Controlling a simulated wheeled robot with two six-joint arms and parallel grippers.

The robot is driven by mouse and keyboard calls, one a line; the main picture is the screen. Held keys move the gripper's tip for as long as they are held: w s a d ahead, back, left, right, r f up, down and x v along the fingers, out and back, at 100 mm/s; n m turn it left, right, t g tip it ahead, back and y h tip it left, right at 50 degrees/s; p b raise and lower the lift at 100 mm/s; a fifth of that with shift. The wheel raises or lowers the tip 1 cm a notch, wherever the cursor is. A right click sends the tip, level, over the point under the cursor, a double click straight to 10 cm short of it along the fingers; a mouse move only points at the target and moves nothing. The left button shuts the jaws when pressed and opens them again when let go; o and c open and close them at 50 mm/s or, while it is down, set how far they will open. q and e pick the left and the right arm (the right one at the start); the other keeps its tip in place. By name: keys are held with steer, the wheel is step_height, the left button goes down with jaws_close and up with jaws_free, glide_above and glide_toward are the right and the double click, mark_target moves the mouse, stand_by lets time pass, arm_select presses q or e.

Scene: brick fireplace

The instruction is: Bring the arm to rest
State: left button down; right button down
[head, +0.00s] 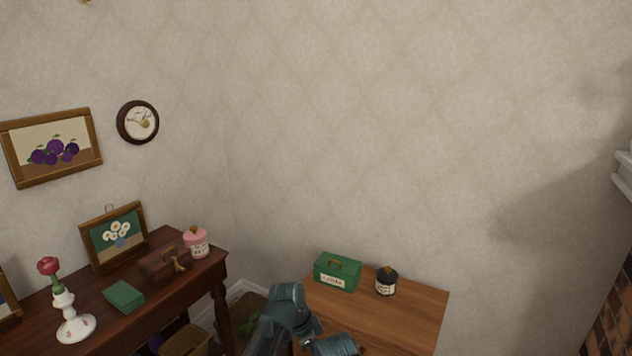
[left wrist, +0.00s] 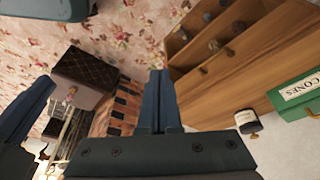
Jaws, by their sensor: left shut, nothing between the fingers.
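My left gripper (left wrist: 158,78) shows in the left wrist view, its two blue fingers together with nothing between them. It is clear of the furniture there. In the head view, teal links of my arm rise at the bottom centre, in front of the wooden cabinet, and no fingertips can be made out. Another blue finger-like part of mine shows at the left edge of the left wrist view; whether it is open or shut cannot be told.
The wooden cabinet (head: 413,308) bears a green CONES box (head: 337,271) and a dark jar (head: 386,282). The brick fireplace (head: 612,315) is at far right.

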arm_select(q)
steer(key=s+a+r+n+y+p, duration=0.2)
steer(key=s+r+n+p, duration=0.3)
steer(key=s, duration=0.3)
steer(key=s+a+r+n+g+y+p, duration=0.1)
steer(key=s+a+r+n+y+p, duration=0.2)
steer(key=s, duration=0.5)
step_height(320, 180, up, 4)
steer(key=a+n+p, duration=0.1)
steer(key=n+p, duration=0.1)
steer(key=n, duration=0.1)
steer(key=shift+s+a+f, duration=0.15)
steer(key=shift+s+a, duration=0.05)
